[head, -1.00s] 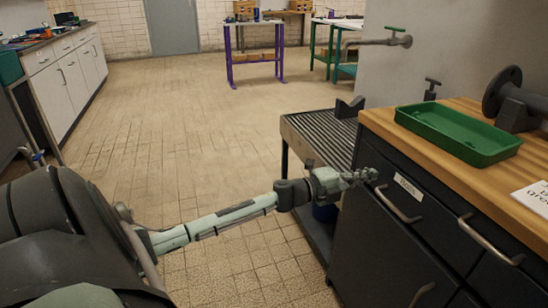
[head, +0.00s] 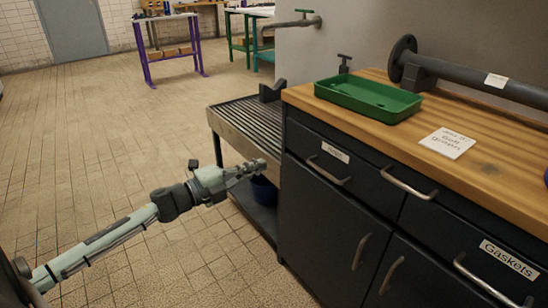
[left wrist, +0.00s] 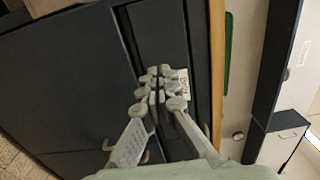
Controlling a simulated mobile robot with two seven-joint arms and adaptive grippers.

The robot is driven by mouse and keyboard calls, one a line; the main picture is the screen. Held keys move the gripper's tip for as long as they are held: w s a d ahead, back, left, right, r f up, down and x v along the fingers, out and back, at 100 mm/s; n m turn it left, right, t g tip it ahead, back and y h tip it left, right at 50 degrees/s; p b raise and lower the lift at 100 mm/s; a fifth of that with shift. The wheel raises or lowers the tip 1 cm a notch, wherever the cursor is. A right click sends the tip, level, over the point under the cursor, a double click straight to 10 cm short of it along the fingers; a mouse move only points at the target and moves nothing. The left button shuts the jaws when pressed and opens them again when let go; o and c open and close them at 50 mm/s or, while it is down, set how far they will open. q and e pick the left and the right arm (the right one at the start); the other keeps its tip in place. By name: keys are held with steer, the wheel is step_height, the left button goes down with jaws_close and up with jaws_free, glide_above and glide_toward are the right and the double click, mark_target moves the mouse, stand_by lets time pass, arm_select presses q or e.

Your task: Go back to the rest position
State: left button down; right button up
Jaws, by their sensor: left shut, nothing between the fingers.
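My left gripper (head: 250,170) is shut and empty in the head view. It is in front of the left side of the dark cabinet (head: 322,220), below the worktop and near the slatted rack. In the left wrist view the gripper's fingers (left wrist: 160,92) meet in front of the dark drawer fronts, with a white label partly behind them. Whether the fingertips touch the cabinet cannot be told. My right gripper is not in view.
A green tray (head: 368,99) and a white sign (head: 447,143) lie on the wooden worktop (head: 500,160). A slatted metal rack (head: 250,120) stands left of the cabinet. Drawer handles (head: 328,171) stick out from the cabinet. Tiled floor (head: 90,140) to the left is clear.

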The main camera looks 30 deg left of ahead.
arm_select(q)
steer(key=s+f+n+g+y, duration=0.3)
steer(key=s+f+n+y, duration=0.2)
steer(key=f+n, duration=0.4)
steer(key=s+f+n+g+y, duration=0.3)
steer(key=s+f+n+y, duration=0.3)
steer(key=f, duration=0.5)
steer(key=s+d+f+n+g+h, duration=0.1)
steer(key=s+d+f+n+g, duration=0.2)
steer(key=s, duration=0.4)
steer(key=s+d+f+n+g+h, duration=0.1)
steer(key=s+d+f+n+g, duration=0.2)
steer(key=s+d, duration=0.4)
step_height(320, 180, down, 3)
steer(key=shift+s+r+g+h, duration=0.1)
steer(key=shift+s+g+h, duration=0.2)
steer(key=shift+s+g, duration=0.4)
